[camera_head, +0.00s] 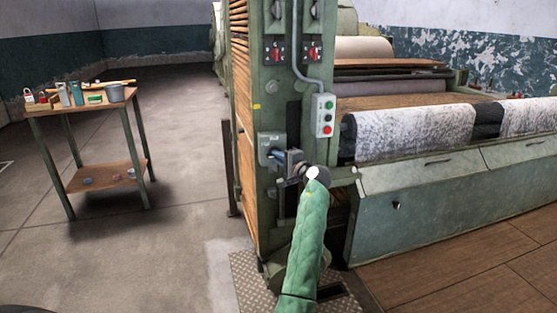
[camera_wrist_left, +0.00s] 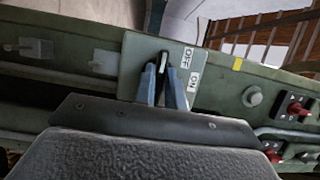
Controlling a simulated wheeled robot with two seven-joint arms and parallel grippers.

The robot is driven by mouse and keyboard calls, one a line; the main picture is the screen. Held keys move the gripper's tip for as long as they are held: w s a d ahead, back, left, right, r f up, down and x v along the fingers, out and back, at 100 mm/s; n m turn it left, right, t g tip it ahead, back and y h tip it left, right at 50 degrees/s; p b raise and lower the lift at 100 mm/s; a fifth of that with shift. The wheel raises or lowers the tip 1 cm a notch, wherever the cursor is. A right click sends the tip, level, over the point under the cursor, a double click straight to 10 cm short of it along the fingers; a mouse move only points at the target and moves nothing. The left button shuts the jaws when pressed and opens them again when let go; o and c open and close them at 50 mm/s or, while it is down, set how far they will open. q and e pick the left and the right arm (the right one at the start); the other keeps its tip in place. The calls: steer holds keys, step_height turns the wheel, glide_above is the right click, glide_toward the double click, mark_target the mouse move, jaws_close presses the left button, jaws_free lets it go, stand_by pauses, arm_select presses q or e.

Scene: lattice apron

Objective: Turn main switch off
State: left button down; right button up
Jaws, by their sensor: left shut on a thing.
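The main switch is a grey plate (camera_head: 268,141) on the green machine post, low on its front face. In the left wrist view the plate (camera_wrist_left: 135,62) carries a white label (camera_wrist_left: 190,72) reading OFF and ON. A small pale lever (camera_wrist_left: 163,62) stands between the blue fingers, with its visible tip beside the word OFF. My left gripper (camera_head: 277,154) is at the plate, and its fingers (camera_wrist_left: 164,85) are shut on the lever. The lever's base is hidden by the fingers and wrist. My right gripper is in neither view.
A button box (camera_head: 325,115) with a conduit is above and right of the plate. Red rotary switches (camera_head: 277,55) sit higher up. White-covered rollers (camera_head: 415,130) lie to the right. A tool table (camera_head: 100,104) stands at left, with clear floor between.

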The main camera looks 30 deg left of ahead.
arm_select(q)
steer(key=shift+f, duration=0.1)
stand_by(0.3)
steer(key=c, duration=1.5)
jaws_free()
steer(key=shift+o, duration=0.2)
steer(key=v, duration=0.7)
steer(key=shift+d, duration=0.35)
steer(key=shift+s, duration=0.1)
steer(key=shift+n, duration=0.3)
